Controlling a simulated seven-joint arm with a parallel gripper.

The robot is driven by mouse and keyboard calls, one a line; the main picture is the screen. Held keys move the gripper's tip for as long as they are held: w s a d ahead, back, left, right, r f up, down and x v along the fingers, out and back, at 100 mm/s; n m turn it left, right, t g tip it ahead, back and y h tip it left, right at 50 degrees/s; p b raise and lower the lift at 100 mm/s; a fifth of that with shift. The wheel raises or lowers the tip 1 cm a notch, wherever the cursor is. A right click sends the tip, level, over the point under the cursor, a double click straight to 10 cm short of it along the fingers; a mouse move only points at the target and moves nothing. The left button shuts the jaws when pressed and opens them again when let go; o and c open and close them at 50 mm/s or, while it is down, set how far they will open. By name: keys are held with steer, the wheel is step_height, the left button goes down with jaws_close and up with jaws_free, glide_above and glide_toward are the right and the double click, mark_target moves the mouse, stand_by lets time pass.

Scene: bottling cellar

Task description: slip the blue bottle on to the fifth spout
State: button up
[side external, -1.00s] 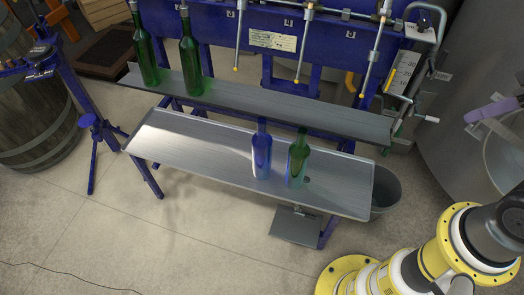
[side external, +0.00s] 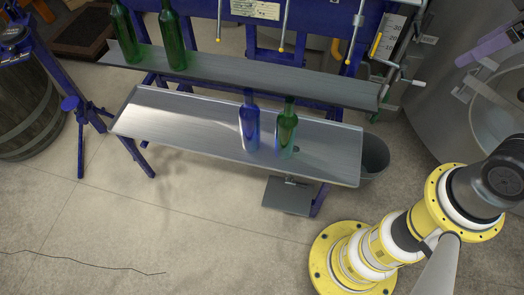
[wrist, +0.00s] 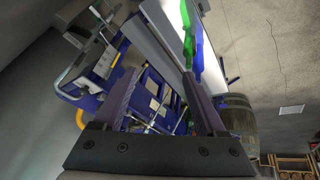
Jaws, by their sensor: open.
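The blue bottle (side external: 249,128) stands upright on the lower steel tray (side external: 190,122), just left of a green bottle (side external: 286,134). In the wrist view the blue bottle (wrist: 197,52) lies beyond my gripper's right finger, beside the green one (wrist: 187,30). My gripper (wrist: 160,74) is open with nothing between its fingers; it is outside the side view. Three bare spouts with yellow tips hang from the blue filler; the rightmost spout (side external: 355,32) is the last in the row. Two green bottles (side external: 173,42) stand at the left spouts. Spout tops are cut off.
A grey shelf (side external: 240,78) runs below the spouts, behind and above the tray. A bucket (side external: 373,157) stands by the tray's right end, a steel tank (side external: 450,90) at right. A barrel (side external: 30,115) stands at left. The front floor is clear.

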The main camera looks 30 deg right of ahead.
steer(key=o, duration=0.3)
steer(key=w+d+n, duration=0.1)
steer(key=w+n+h, duration=0.1)
steer(key=w+d+n+h, duration=0.1)
steer(key=shift+d+f+n+g, duration=0.3)
steer(key=shift+f, duration=0.05)
steer(key=shift+o, duration=0.2)
steer(key=w+a+r+n+t+h, duration=0.1)
steer(key=w+n+t+h, duration=0.15)
steer(key=w+n, duration=0.45)
steer(key=w+a+r+n+t+h, duration=0.1)
steer(key=w+a+n+t+h, duration=0.1)
steer(key=w+n+h, duration=0.35)
steer(key=w+a+f+n+t+y, duration=0.1)
steer(key=w+a+n+t+y, duration=0.4)
steer(key=a+n, duration=0.5)
steer(key=w+a+n+t+y, duration=0.35)
steer(key=w+a+n, duration=0.35)
steer(key=a, duration=0.7)
glide_toward(254, 136)
steer(key=shift+t, duration=0.3)
steer(key=shift+w+d+f, duration=0.1)
steer(key=shift+w+d, duration=0.15)
steer(key=shift+w, duration=1.45)
steer(key=shift+w+d, duration=0.25)
steer(key=shift+w, duration=1.4)
steer(key=shift+w+d, duration=0.2)
steer(key=shift+w, duration=1.5)
